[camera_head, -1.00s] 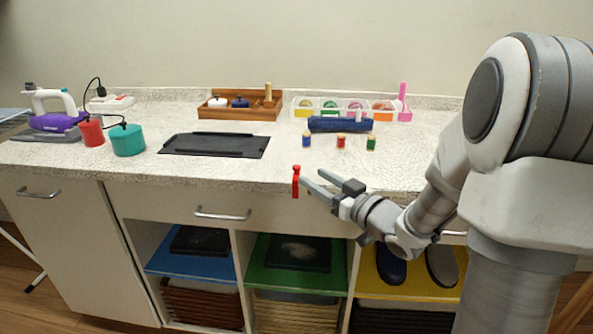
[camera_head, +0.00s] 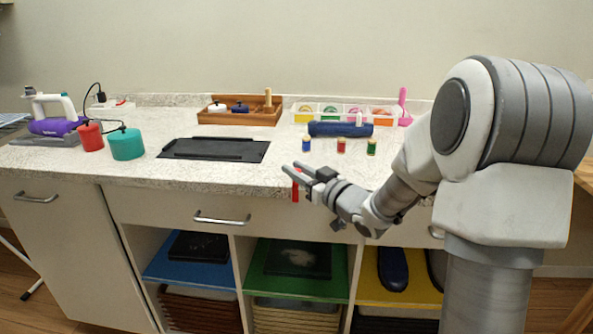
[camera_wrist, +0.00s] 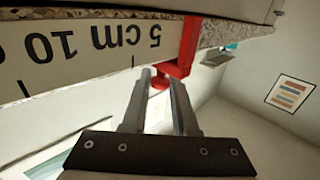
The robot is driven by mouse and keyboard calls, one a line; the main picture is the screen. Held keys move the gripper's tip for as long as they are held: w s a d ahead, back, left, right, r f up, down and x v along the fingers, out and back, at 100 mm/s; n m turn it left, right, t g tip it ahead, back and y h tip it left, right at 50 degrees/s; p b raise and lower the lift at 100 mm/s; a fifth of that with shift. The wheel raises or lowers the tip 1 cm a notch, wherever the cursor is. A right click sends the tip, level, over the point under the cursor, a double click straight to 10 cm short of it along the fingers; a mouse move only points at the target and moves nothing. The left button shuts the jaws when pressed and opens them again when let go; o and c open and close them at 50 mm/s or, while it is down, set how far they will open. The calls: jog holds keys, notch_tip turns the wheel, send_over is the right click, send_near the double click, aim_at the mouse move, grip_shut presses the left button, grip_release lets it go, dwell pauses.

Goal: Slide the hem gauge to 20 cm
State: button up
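The hem gauge is a scale on the counter's front edge, with "5 cm" and "10" printed on it (camera_wrist: 60,45) in the wrist view. Its red slider (camera_wrist: 188,42) sits near the 5 cm label, on the side away from the 10. A red knob (camera_wrist: 160,84) hangs from the slider. In the head view the slider (camera_head: 295,190) is partly hidden by my gripper (camera_head: 294,167). In the wrist view my gripper (camera_wrist: 161,78) has its fingers apart, with the knob at the gap between the tips. I cannot tell whether either finger touches it.
A drawer handle (camera_head: 222,219) sticks out left of the slider. Blue, red and green spools (camera_head: 341,146) stand on the counter behind my gripper, with a dark blue roll (camera_head: 340,129) beyond. A black tray (camera_head: 213,149) lies farther left. Open shelves are below.

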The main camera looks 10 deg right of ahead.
grip_shut()
dwell(1.0)
